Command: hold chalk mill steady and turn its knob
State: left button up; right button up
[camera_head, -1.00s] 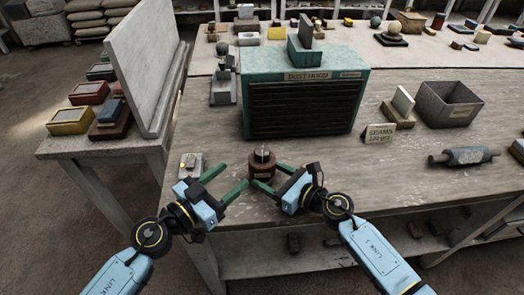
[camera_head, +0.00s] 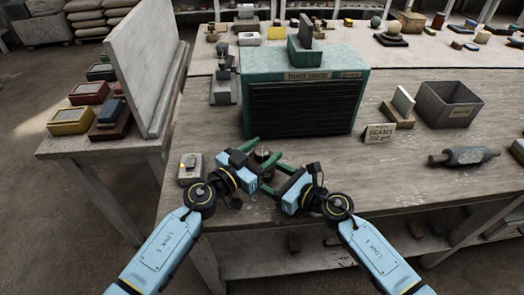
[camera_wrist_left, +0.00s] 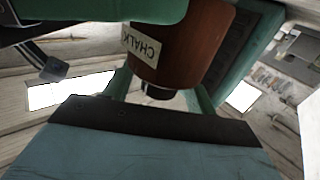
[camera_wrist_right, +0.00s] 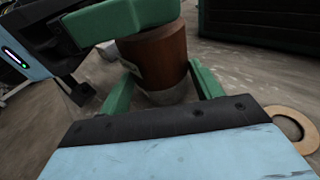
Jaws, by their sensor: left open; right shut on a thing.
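The chalk mill (camera_head: 263,154) is a small brown cylinder near the table's front edge, mostly hidden by my grippers. Its pale CHALK label faces the left wrist view (camera_wrist_left: 146,46), where a dark knob (camera_wrist_left: 152,90) shows at its end. My right gripper (camera_head: 266,174) is shut on the mill's body; its green fingers lie on both sides in the right wrist view. My left gripper (camera_head: 264,149) is open at the mill's top, with one finger on each side of the knob. Whether these fingers touch the knob cannot be told.
A green dust hood (camera_head: 305,98) stands just behind the mill. A small grey block (camera_head: 190,168) sits to the left. A lettered card (camera_head: 379,134), a grey bin (camera_head: 448,103) and a roller (camera_head: 463,157) are to the right. Bare tabletop lies between.

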pick_arm(q)
jog(key=c, duration=1)
jog(key=shift+m+g+h, duration=0.3)
jog(key=m+g+h, duration=0.1)
jog(key=m+g, duration=0.1)
jog(key=g, duration=0.1)
jog(key=m+g+h, duration=0.2)
jog(key=g, duration=0.1)
jog(key=shift+f, duration=0.1)
jog(key=shift+m+g+h, duration=0.5)
jog(key=shift+m+g, duration=1.7)
jog(key=shift+g, duration=1)
jog(key=shift+m+g, duration=0.3)
jog(key=shift+g, duration=0.1)
